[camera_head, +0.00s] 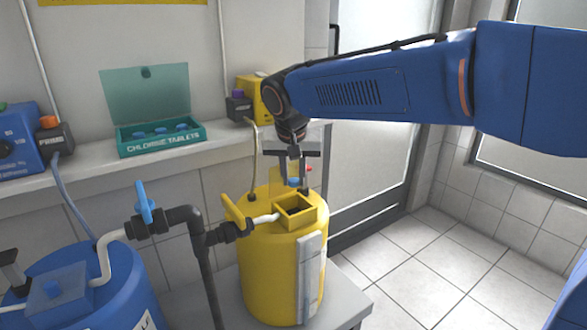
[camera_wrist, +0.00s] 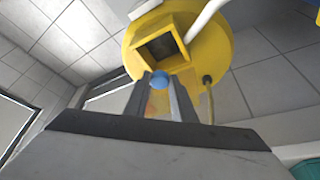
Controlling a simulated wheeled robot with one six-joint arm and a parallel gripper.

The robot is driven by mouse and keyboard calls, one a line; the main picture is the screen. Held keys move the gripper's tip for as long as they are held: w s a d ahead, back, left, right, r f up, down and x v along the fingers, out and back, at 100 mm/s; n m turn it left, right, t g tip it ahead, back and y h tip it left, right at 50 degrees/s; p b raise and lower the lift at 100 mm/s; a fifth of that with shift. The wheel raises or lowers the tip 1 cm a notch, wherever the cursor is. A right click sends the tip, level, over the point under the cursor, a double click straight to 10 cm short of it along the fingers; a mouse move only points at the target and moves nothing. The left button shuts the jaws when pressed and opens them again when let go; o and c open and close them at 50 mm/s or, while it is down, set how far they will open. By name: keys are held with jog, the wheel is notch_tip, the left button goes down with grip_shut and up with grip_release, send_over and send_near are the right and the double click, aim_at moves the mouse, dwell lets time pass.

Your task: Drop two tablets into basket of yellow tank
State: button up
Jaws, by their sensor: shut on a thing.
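The yellow tank (camera_head: 265,262) stands on a low bench, with a square, open yellow basket (camera_head: 296,211) on its top. My gripper (camera_head: 293,181) is just behind the basket, above the tank top, shut on a blue tablet (camera_head: 293,182). In the wrist view the blue tablet (camera_wrist: 159,80) sits between the fingertips (camera_wrist: 160,88), right by the near rim of the basket (camera_wrist: 162,49). The basket's inside is dark, so I cannot tell what lies in it. The teal chlorine tablets box (camera_head: 163,142) stands on the shelf with its lid open and several blue tablets inside.
A blue tank (camera_head: 90,290) stands at the lower left. A dark pipe with a blue valve handle (camera_head: 143,203) runs between the tanks, and a yellow handle (camera_head: 233,212) sits by the yellow tank. Blue and yellow pump units (camera_head: 255,97) stand on the shelf. The floor at right is clear.

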jog(key=shift+f, duration=4.9)
jog(key=shift+f, duration=0.15)
jog(key=o, duration=1)
jog(key=shift+c, duration=0.9)
jog(key=shift+o, duration=0.3)
jog(key=shift+r, duration=1.6)
jog(key=shift+r, duration=3.9)
